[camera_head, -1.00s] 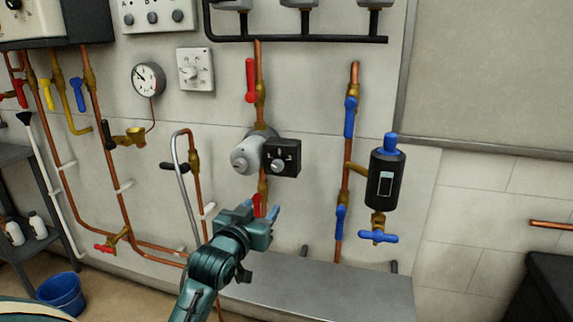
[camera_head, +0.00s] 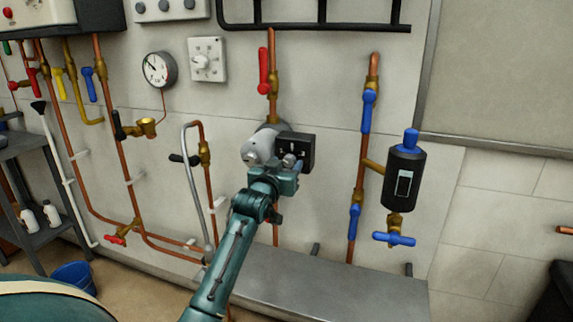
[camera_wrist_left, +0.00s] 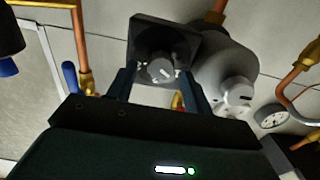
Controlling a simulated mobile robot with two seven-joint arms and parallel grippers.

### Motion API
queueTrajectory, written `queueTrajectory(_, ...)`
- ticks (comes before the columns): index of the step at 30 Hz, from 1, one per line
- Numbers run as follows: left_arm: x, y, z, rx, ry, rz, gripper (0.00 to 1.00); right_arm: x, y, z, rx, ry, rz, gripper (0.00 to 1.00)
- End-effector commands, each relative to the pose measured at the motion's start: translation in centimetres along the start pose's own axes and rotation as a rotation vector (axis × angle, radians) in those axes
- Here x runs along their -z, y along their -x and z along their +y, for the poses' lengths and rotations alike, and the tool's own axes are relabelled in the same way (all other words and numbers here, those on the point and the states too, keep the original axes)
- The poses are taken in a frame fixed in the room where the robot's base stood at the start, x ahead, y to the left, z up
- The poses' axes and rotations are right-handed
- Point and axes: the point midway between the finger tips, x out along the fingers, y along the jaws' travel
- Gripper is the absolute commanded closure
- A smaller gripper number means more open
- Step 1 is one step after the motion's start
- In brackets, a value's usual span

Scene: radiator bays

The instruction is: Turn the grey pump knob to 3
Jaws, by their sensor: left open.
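The pump (camera_head: 260,146) is a grey round body on a copper pipe, with a black control box (camera_head: 307,150) on its right side. The box's round grey knob (camera_wrist_left: 160,69) shows in the wrist view with a pale mark on its face; I cannot read the scale numbers. My left gripper (camera_head: 288,166) is in front of the box's lower left part and covers much of the knob in the head view. In the wrist view its two fingers (camera_wrist_left: 158,80) are apart, with the knob between and beyond them. I cannot tell whether they touch. My right gripper is out of view.
A red valve handle (camera_head: 264,71) is above the pump. A blue-valved pipe (camera_head: 363,165) and a black canister (camera_head: 402,180) stand to its right. A bent silver tube (camera_head: 186,150) is on the left. A grey metal bench (camera_head: 330,285) lies below.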

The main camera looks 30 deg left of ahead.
Motion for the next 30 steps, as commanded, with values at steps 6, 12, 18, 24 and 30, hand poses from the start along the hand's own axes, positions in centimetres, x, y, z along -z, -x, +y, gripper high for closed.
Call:
queueTrajectory(6,0.01,-1.23,0.01,0.000,0.000,0.000,0.49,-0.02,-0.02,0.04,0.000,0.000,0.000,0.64)
queueTrajectory(12,0.00,-1.29,0.01,0.000,-0.001,0.000,0.49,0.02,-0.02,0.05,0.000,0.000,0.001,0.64)
queueTrajectory(18,-0.01,-1.27,0.00,0.000,0.000,0.000,0.60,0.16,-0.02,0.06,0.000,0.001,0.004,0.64)
queueTrajectory(24,-0.01,-1.26,-0.01,0.000,0.000,0.000,0.77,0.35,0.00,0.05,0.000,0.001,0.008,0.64)
queueTrajectory(30,-0.02,-1.25,0.00,0.000,0.000,0.000,0.93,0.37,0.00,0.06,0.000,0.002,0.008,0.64)
